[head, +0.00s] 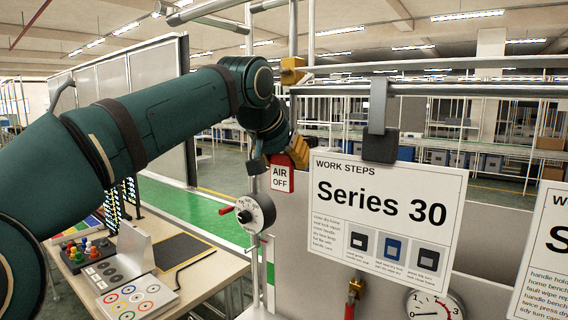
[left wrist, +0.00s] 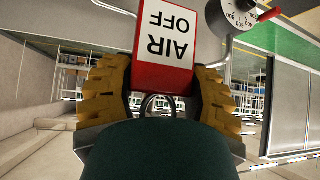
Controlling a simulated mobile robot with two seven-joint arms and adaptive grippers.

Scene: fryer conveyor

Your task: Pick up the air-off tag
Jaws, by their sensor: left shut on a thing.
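The air-off tag (head: 281,179) is a white card with a red edge and the words "AIR OFF". In the head view it hangs just left of the Series 30 sign. A metal ring shows below that end. My right gripper is not in view.
A round dial (head: 256,213) with a red handle sits just below and left of the tag. The Series 30 sign (head: 385,215) hangs close on the right. A gauge (head: 434,306) and a brass valve (head: 354,290) are lower down. A worktable (head: 205,270) stands at the lower left.

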